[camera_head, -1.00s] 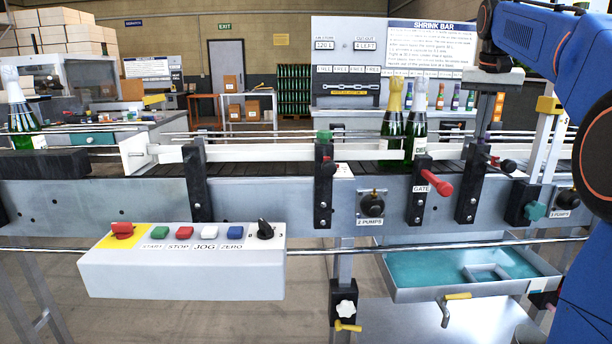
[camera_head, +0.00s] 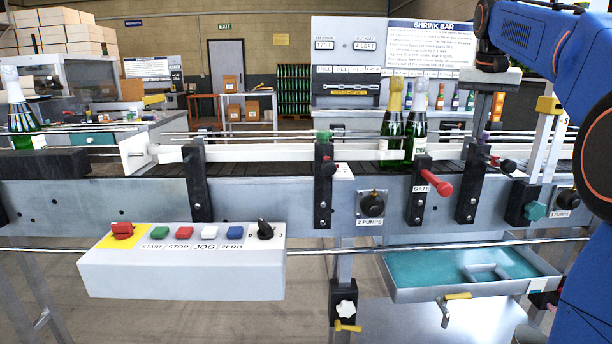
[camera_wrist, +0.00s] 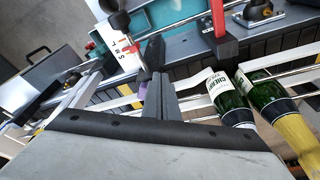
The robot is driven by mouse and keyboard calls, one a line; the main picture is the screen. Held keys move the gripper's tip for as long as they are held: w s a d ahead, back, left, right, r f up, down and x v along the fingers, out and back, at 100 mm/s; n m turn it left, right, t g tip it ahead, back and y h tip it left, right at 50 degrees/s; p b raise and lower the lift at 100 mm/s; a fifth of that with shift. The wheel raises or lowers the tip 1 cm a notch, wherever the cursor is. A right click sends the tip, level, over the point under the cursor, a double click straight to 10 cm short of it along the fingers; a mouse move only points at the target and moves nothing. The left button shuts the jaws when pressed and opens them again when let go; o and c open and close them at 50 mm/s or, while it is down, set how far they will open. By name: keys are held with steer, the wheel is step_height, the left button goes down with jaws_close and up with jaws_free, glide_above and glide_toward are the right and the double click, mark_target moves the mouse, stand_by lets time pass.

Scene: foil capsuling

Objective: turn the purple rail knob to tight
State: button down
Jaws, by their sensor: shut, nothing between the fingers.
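The purple rail knob (camera_wrist: 143,91) shows in the wrist view as a small purple patch just left of my gripper's fingers, partly hidden. I cannot tell whether the fingers touch it, nor how tight it is. My gripper (camera_wrist: 162,78) is shut and empty, its grey fingers together beside a black bracket.
Two foil-topped green bottles (camera_head: 392,125) stand on the conveyor left of my gripper; they also show in the wrist view (camera_wrist: 232,103). A red gate handle (camera_head: 437,183), a black knob (camera_head: 508,166) and a teal knob (camera_head: 536,210) stick out nearby. White guide rails (camera_head: 260,153) run along the belt.

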steer(key=v, duration=0.3)
steer(key=w+v, duration=0.1)
steer(key=v, duration=0.1)
steer(key=shift+d+r, duration=0.25)
steer(key=shift+r, duration=0.25)
steer(key=shift+d, duration=0.1)
step_height(320, 180, down, 6)
steer(key=d, duration=0.1)
steer(key=shift+s+d, duration=0.35)
steer(key=shift+s, duration=0.05)
stand_by(0.4)
steer(key=shift+w, duration=0.15)
stand_by(0.6)
steer(key=shift+w+a, duration=0.15)
steer(key=shift+a, duration=0.1)
stand_by(0.5)
steer(key=shift+a, duration=0.1)
